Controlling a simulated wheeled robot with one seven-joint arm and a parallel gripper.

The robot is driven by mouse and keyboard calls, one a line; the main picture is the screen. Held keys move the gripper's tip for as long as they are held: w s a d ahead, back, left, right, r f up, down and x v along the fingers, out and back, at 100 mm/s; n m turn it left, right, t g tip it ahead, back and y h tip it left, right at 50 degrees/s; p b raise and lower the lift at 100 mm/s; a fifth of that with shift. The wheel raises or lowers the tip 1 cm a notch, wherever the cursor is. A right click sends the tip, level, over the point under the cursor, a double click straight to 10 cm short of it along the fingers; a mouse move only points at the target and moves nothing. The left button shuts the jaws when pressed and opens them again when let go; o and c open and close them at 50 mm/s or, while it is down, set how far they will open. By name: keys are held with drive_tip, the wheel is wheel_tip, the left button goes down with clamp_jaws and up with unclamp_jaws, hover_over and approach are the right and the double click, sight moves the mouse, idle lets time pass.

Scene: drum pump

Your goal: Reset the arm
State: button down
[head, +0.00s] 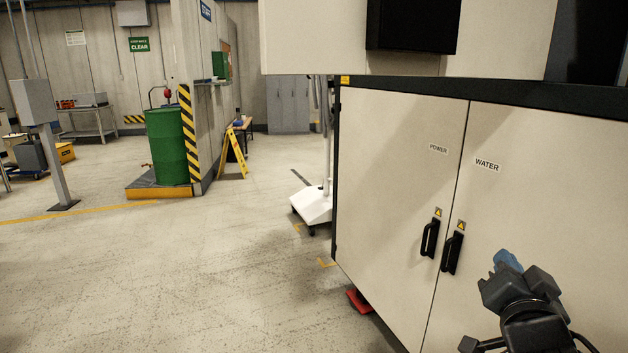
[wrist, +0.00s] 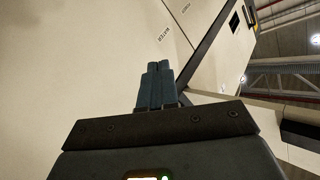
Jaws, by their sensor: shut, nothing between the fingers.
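My gripper (head: 507,262) is at the lower right of the head view, in front of the cabinet door labelled WATER (head: 540,190). Its blue fingers point up and to the left. In the wrist view my gripper (wrist: 159,68) shows its two fingers side by side, closed together with nothing between them. The cabinet fills the wrist view's background at a tilt. The POWER door (head: 400,190) stands beside the WATER door, and both look shut.
Two black handles, one on the left (head: 430,237) and one on the right (head: 452,252), sit at the doors' meeting edges. A green drum (head: 167,147) stands on a yellow-edged platform at the far left. A yellow floor sign (head: 236,152) stands near it.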

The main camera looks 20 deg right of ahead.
drive_tip(key=s+a+f+n+t+y, duration=0.2)
drive_tip(key=s+a+f+n+y, duration=0.65)
drive_tip(key=s+a+f, duration=0.45)
drive_tip(key=s+a+r+n+y, duration=0.1)
drive_tip(key=s+a, duration=0.3)
drive_tip(key=s, duration=0.5)
drive_tip(key=s+a+r+n+g+y, duration=0.1)
drive_tip(key=s+a+n, duration=0.3)
drive_tip(key=s, duration=0.5)
drive_tip(key=shift+a+y, duration=0.35)
drive_tip(key=shift+y, duration=0.2)
drive_tip(key=shift+a, duration=0.1)
